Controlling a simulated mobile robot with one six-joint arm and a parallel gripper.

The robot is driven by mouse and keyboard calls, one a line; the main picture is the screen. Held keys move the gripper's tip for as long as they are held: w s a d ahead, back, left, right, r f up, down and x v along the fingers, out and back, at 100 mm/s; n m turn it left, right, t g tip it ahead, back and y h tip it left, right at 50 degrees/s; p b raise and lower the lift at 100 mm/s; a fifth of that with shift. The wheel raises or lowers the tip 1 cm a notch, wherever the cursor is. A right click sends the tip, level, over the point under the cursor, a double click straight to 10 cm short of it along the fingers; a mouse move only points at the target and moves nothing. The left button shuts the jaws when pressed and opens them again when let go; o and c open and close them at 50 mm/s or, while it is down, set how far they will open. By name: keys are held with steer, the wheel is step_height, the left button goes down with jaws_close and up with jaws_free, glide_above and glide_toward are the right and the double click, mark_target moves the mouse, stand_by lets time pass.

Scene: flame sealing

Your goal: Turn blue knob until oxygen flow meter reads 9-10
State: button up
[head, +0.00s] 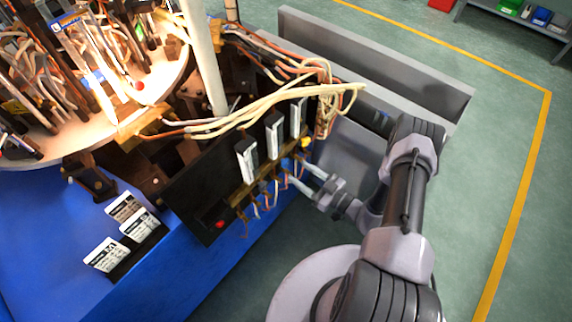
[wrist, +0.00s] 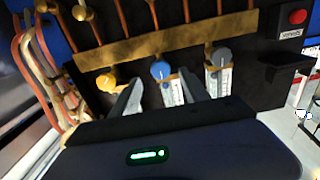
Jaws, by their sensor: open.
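The blue knob (wrist: 160,70) sits on a brass bar in the wrist view, between a yellow knob (wrist: 105,82) and a grey knob (wrist: 220,55). My gripper (wrist: 162,82) is open, with one finger on each side of the blue knob in the picture. I cannot tell whether either finger touches it. In the head view my gripper (head: 299,174) is at the front of the black panel, and the blue knob cannot be made out. White flow meters (head: 275,136) stand on the panel. Their readings are too small to tell, and I cannot tell which is oxygen.
A red button (wrist: 297,17) is on the panel in the wrist view. Hoses (head: 325,105) bunch at the panel's end, and thin tubes hang below the brass bar (head: 240,192). Labelled boxes (head: 140,224) sit on the blue machine. Green floor (head: 490,140) lies open to the right.

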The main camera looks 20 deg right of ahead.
mark_target(287, 164)
steer(key=b+x, duration=0.1)
steer(key=x, duration=0.5)
steer(key=shift+w+a, duration=0.25)
jaws_close()
steer(key=shift+n, duration=0.8)
jaws_free()
